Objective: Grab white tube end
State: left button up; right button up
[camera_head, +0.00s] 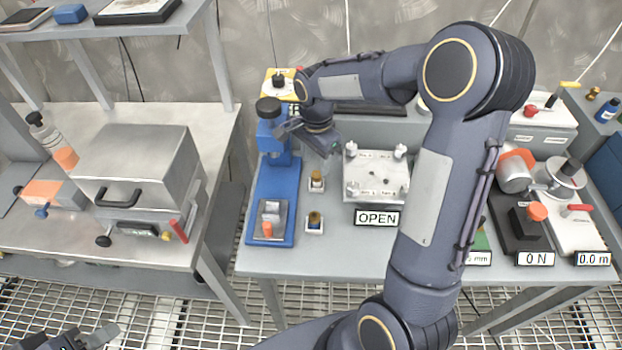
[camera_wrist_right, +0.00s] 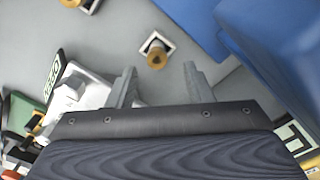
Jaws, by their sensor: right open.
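I cannot make out a white tube end for certain in either view. My right gripper (camera_head: 310,147) is open and empty above the bench, between the blue press stand (camera_head: 263,205) and the steel plate (camera_head: 365,180). In the right wrist view its fingers (camera_wrist_right: 158,78) are spread apart, with a brass fitting on a white square (camera_wrist_right: 157,54) beyond the gap. Two such fittings show in the head view, a nearer one (camera_head: 314,222) and a farther one (camera_head: 316,181). My left gripper (camera_head: 75,341) is partly cut off at the bottom left.
The steel plate with corner knobs has an OPEN sign (camera_head: 378,218) in front. Instruments reading 0 N (camera_head: 535,259) and 0.0 m (camera_head: 592,258) stand at right. A steel box (camera_head: 140,165) sits on the left bench. My right arm hides part of the middle bench.

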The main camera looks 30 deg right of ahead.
aim_at(317, 174)
jog(key=f, duration=0.5)
jog(key=shift+s+d+f, duration=0.1)
jog(key=shift+s+f, duration=0.1)
jog(key=shift+c, duration=0.2)
grip_shut()
